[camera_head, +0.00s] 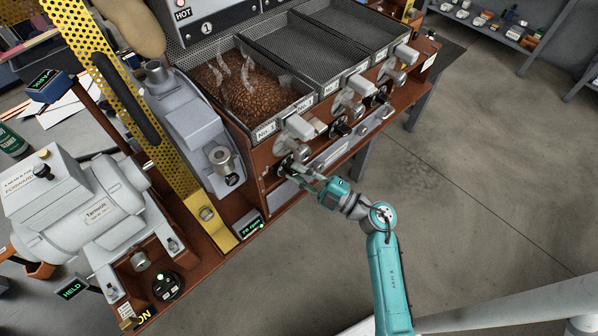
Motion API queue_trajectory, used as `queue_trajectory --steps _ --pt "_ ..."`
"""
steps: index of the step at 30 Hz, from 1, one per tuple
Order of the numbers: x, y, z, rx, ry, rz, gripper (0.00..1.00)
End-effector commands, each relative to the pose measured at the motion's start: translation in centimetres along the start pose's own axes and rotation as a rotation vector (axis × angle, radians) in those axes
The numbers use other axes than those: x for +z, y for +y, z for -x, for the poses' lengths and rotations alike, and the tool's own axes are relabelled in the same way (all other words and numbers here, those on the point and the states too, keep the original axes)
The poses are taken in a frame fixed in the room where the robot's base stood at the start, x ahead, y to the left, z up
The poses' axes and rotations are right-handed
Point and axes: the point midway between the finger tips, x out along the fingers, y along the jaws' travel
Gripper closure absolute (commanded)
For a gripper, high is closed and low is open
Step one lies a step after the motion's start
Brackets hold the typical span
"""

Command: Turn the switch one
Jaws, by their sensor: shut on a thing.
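The roaster's front panel carries a row of dark rotary switches. Switch one (286,163) is the leftmost, under the bin labelled No. 1. My gripper (299,174) reaches it from the lower right and is shut on it. The fingers partly cover the switch, so its pointer angle cannot be told. The second switch (341,128) and third switch (381,96) sit further right along the panel, apart from my gripper.
The No. 1 bin (222,66) holds steaming brown beans; the bins beside it look empty. Grey handles (300,127) jut out just above the switches. A grey motor (100,212) stands at left. The floor (480,200) at right is clear.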

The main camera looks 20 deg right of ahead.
Motion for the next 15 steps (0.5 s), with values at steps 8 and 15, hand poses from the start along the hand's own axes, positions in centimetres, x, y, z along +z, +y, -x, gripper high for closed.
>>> queue_trajectory --steps 8,15 --pt "-0.07 0.06 -0.04 -0.054 0.002 0.132 1.0" --pt "-0.11 0.03 -0.05 -0.075 0.004 0.181 1.0"
